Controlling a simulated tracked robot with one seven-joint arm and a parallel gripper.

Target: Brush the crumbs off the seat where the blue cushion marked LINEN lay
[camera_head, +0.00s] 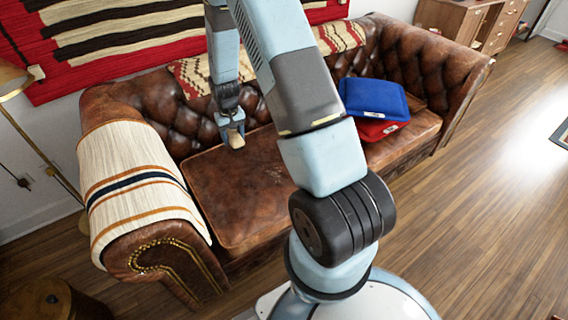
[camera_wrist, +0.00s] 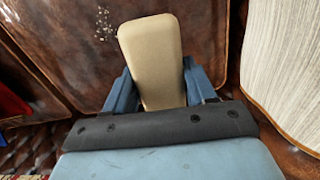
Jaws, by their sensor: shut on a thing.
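My gripper (camera_head: 231,121) is over the left seat (camera_head: 235,190) of the brown leather sofa, near its backrest. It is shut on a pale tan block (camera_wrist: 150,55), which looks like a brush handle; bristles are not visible. The block also shows small in the head view (camera_head: 236,140). Pale crumbs (camera_wrist: 105,22) lie scattered on the seat leather in the wrist view, beyond the block's end and to its left. I cannot make them out in the head view. The blue cushion (camera_head: 372,98) lies on a red cushion (camera_head: 375,131) on the right seat; its label is too small to read.
A striped throw (camera_head: 135,185) covers the left armrest, and a patterned throw (camera_head: 340,37) hangs on the backrest. A brass floor lamp (camera_head: 12,80) stands at the left. A round wooden table (camera_head: 50,300) is at the lower left.

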